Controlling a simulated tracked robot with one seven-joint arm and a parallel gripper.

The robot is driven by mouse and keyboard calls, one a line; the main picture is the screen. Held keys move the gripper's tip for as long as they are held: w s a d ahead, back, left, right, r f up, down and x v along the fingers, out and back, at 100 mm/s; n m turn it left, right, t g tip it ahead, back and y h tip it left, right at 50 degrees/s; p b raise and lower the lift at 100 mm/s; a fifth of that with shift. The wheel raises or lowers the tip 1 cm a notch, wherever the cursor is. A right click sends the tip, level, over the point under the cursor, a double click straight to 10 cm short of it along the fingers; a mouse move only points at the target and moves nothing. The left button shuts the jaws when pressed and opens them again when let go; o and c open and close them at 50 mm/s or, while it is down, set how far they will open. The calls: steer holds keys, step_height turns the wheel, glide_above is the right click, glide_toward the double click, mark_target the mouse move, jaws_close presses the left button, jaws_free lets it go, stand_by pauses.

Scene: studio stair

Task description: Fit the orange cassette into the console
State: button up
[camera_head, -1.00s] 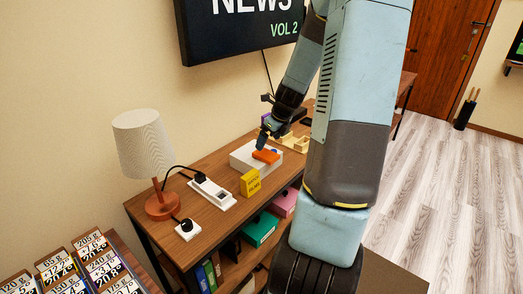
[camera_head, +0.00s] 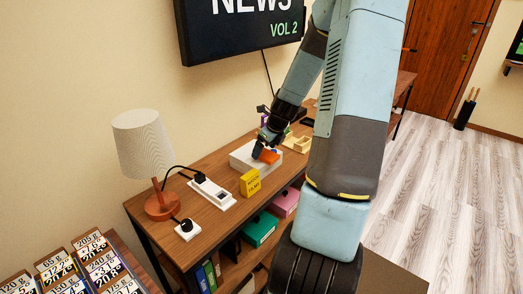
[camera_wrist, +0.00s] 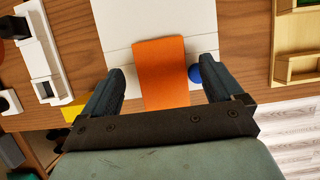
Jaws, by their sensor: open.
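The orange cassette (camera_head: 269,157) lies on the white console (camera_head: 241,158) on the wooden shelf top. In the wrist view the cassette (camera_wrist: 161,72) lies between the two dark fingers of my gripper (camera_wrist: 163,70), with a gap on each side. The gripper is open. In the head view my gripper (camera_head: 258,151) is at the cassette and hides part of it. The console (camera_wrist: 118,22) also shows in the wrist view, with a blue knob (camera_wrist: 195,74) right of the cassette, close to the right finger. The cassette's near end is hidden by my gripper.
A yellow box (camera_head: 250,183) stands in front of the console. A power strip (camera_head: 213,193) and a lamp (camera_head: 146,150) are to the left. A wooden tray (camera_wrist: 298,68) lies right of the console. Bare shelf top shows between them.

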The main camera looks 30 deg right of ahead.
mark_target(265, 154)
steer(key=shift+f, duration=0.25)
steer(key=shift+c, duration=0.2)
steer(key=c, duration=1.2)
steer(key=shift+r, duration=0.1)
step_height(265, 154, up, 4)
steer(key=shift+f, duration=0.1)
steer(key=s+a+r, duration=0.4)
steer(key=s+r, duration=0.5)
steer(key=s, duration=0.4)
steer(key=shift+s+a+r, duration=0.15)
steer(key=shift+r, duration=0.15)
